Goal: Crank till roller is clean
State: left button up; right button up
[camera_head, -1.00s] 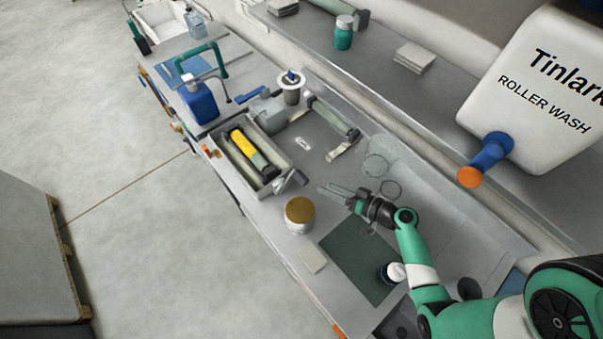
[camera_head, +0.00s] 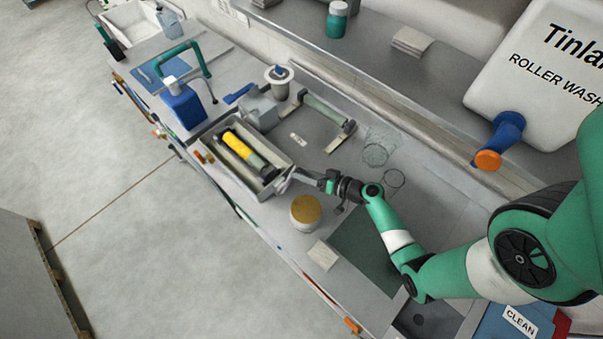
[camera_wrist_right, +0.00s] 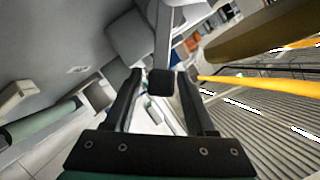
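The roller (camera_head: 238,147), part yellow and part dark, lies in a pale open tray (camera_head: 215,126) on the bench. A grey crank (camera_head: 283,182) sticks out at the tray's near right end, partly hidden by my gripper. My right gripper (camera_head: 290,176) is at this crank, its fingers pointing left. In the right wrist view my two black fingers (camera_wrist_right: 160,76) are apart, on either side of a dark block (camera_wrist_right: 160,84) on a grey bar, apparently the crank's handle. Narrow gaps show beside the block. My left gripper is not in view.
A gold-lidded tin (camera_head: 305,210) stands just in front of my right gripper. A blue jug (camera_head: 183,105) stands left of the tray. A green roller on a stand (camera_head: 325,112) lies behind. The white wash tank (camera_head: 535,85) with an orange-capped spout hangs at right.

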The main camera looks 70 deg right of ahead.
grip_shut()
dwell(1.2)
